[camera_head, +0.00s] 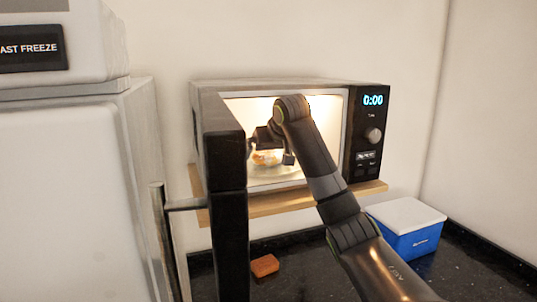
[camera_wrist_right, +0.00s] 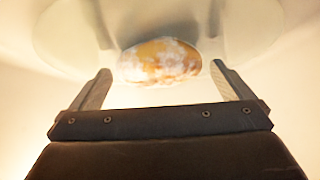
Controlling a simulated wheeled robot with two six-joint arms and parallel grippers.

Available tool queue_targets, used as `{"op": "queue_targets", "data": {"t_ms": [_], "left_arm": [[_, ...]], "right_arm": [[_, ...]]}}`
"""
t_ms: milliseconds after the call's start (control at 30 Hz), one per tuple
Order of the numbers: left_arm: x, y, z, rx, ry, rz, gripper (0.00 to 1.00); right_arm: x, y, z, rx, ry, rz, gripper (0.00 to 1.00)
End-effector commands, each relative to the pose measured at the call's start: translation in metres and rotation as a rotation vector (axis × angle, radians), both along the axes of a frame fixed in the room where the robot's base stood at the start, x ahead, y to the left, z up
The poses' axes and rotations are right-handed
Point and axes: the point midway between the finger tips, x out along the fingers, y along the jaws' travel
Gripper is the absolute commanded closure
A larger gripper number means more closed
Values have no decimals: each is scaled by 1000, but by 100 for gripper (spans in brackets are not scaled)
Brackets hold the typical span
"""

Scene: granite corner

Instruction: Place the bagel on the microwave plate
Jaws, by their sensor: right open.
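The microwave (camera_head: 360,150) stands with its door (camera_head: 225,150) swung open and its inside lit. A pale round plate (camera_head: 285,174) lies inside it, and the plate also shows in the right wrist view (camera_wrist_right: 70,35). The bagel (camera_head: 266,158), golden with white patches, appears to rest on the plate. In the right wrist view the bagel (camera_wrist_right: 160,62) lies just beyond and between the fingertips. My right gripper (camera_wrist_right: 162,75) is open, with a gap on each side of the bagel. In the head view the right gripper (camera_head: 272,150) is inside the microwave, partly hidden by my arm. My left gripper is out of view.
The open door stands close at the left of my right arm. A wooden shelf (camera_head: 270,204) is under the microwave. A blue box with a white lid (camera_head: 408,240) and an orange-brown block (camera_head: 265,265) sit on the dark counter. A white fridge (camera_head: 65,190) stands at left.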

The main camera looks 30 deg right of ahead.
Motion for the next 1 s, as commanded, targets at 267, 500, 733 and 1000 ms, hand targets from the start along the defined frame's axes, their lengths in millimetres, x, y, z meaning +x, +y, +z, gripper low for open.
{"op": "queue_targets", "data": {"t_ms": [267,500,733,1000], "left_arm": [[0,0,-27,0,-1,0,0],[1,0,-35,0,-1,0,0],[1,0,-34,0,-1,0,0],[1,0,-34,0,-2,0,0]], "right_arm": [[-32,7,28,-2,-6,1,0],[-49,11,47,-1,-3,-1,0],[-51,11,49,-1,0,-1,0],[-50,11,49,-1,0,-1,0]]}}
